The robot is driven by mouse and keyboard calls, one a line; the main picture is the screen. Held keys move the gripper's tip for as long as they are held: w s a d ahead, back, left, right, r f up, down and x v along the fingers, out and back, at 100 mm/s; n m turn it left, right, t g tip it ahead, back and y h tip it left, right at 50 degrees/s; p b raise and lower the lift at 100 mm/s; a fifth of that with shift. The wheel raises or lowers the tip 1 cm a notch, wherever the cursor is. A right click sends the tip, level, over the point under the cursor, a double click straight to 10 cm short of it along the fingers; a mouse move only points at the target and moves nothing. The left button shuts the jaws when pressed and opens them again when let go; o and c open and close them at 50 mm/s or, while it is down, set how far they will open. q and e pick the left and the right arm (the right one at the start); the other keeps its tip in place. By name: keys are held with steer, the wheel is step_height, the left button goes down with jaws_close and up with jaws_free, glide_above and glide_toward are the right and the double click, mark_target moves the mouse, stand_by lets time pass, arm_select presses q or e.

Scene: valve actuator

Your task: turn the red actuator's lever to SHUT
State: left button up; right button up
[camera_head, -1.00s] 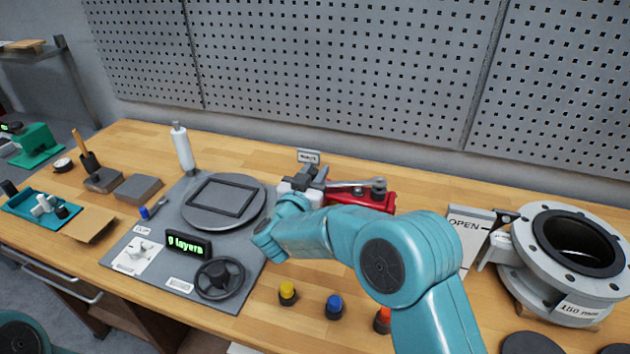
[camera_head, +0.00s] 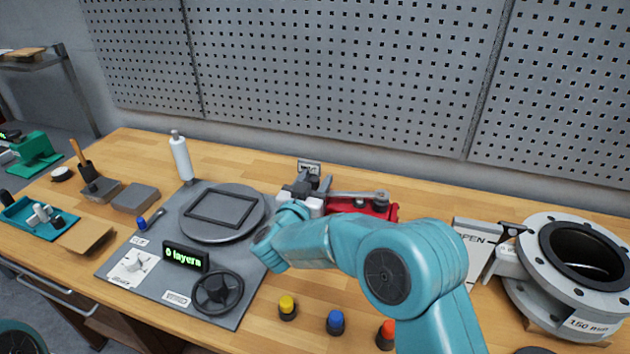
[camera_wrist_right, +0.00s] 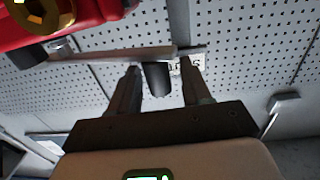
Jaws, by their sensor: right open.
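The red actuator (camera_head: 378,210) sits at the back of the bench, partly hidden behind my right arm. It also fills the top left of the right wrist view (camera_wrist_right: 85,14). Its grey lever (camera_head: 352,195) points left along the back, and the lever bar (camera_wrist_right: 110,55) crosses the wrist view. My right gripper (camera_head: 310,185) is at the lever's left end. In the wrist view its open fingers (camera_wrist_right: 160,82) stand either side of a dark handle (camera_wrist_right: 157,77) at the lever's end, with gaps visible. A small label plate (camera_head: 308,168) stands behind; its word is hard to read.
A flanged valve (camera_head: 535,250) and an OPEN card (camera_head: 474,245) stand to the right. A grey panel with a handwheel (camera_head: 217,290) lies left. Yellow, blue and red buttons (camera_head: 336,321) line the front. A perforated wall (camera_head: 340,85) closes the back.

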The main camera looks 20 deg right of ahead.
steer(key=shift+s+a+f, duration=0.15)
steer(key=shift+s+a, duration=0.1)
steer(key=b+v, duration=0.3)
steer(key=v, duration=1.2)
steer(key=shift+s+b, duration=0.3)
steer(key=shift+b, duration=0.1)
steer(key=shift+a, duration=0.15)
steer(key=shift+c, duration=0.4)
